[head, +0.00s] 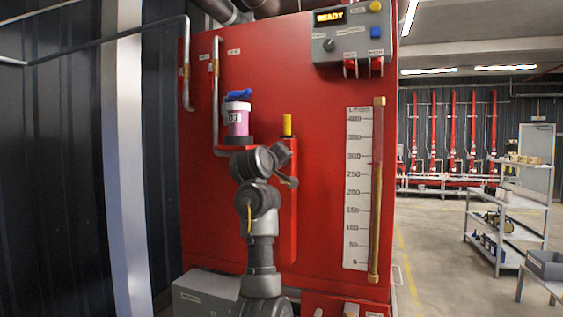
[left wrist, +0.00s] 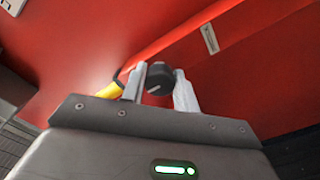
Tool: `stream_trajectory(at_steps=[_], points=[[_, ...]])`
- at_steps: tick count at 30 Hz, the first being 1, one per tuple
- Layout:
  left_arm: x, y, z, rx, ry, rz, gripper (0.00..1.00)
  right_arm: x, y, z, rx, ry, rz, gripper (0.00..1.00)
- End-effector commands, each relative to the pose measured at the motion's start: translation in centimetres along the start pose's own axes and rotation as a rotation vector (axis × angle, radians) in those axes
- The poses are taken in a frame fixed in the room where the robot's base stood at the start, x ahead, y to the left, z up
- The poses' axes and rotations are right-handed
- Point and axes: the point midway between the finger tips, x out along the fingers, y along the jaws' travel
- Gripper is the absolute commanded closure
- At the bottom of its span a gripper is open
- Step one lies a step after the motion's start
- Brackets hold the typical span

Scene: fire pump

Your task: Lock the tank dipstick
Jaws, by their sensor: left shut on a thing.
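The dipstick shows in the head view as a yellow handle (head: 287,125) standing upright at the top of a narrow red housing (head: 293,222) on the front of the red tank. My left gripper (head: 289,166) is at the upper part of this housing, just below the yellow handle. In the left wrist view my left gripper (left wrist: 158,85) has its two light fingers on either side of a black round knob (left wrist: 160,76) and is shut on it. Part of the yellow handle (left wrist: 110,91) shows beside the left finger. The knob is hidden in the head view. My right gripper is not in view.
A pink container (head: 237,122) with a blue top stands on a red shelf left of the housing. A level gauge (head: 358,190) with a brass tube is to the right. A control box (head: 350,32) reading READY is above. Shelving (head: 510,215) stands far right.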

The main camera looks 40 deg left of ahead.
Motion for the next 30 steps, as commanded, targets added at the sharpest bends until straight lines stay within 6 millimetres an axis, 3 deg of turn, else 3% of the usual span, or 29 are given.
stream_trajectory(at_steps=[1,6,17,30], points=[[0.0,-0.1,0.1,0.002,-0.003,-0.002,0.68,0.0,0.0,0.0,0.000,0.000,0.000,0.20],[0.0,0.0,0.1,0.001,-0.002,-0.001,0.48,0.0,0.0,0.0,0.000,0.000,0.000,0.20],[-0.7,-0.1,0.1,0.001,0.001,0.000,0.48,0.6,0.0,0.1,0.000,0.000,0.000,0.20],[-8.7,-0.2,0.2,0.001,0.004,0.002,0.48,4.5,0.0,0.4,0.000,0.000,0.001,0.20]])
